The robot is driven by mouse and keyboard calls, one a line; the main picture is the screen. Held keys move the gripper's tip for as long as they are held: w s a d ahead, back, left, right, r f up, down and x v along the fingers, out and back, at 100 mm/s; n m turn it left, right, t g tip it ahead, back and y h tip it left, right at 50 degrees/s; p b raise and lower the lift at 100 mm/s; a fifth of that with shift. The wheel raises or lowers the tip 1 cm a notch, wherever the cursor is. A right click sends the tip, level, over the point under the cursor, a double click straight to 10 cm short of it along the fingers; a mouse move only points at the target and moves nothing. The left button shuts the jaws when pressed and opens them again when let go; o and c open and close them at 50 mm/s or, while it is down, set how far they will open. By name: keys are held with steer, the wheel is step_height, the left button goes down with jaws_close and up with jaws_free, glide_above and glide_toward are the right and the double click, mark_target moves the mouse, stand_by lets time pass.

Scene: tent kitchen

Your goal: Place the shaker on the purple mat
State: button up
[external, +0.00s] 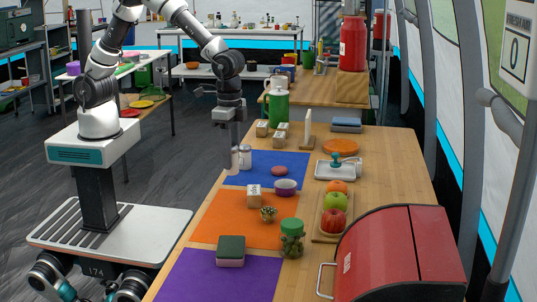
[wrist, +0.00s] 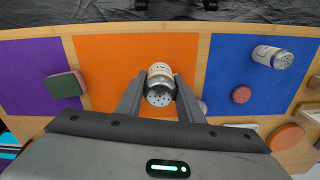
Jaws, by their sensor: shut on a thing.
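My gripper (external: 231,165) is shut on a silver-topped shaker with a pale label, which shows between the fingers in the wrist view (wrist: 160,92). In that view the held shaker appears over the orange mat (wrist: 105,65). The purple mat (external: 215,283) lies at the near end of the counter and at the left of the wrist view (wrist: 25,75). A second, similar shaker (external: 245,157) stands on the blue mat (external: 295,165) and shows at the right of the wrist view (wrist: 272,57). In the external view the fingers partly hide the held shaker.
A green-topped block (external: 231,250) sits at the purple mat's far edge. A red bread box (external: 400,258) stands right. Purple's front is clear.

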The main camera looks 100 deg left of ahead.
step_height(320, 180, down, 10)
steer(key=shift+r+b, duration=0.1)
steer(key=shift+b, duration=0.9)
steer(key=shift+f, duration=0.25)
steer(key=o, duration=1.1)
steer(key=shift+r, duration=0.1)
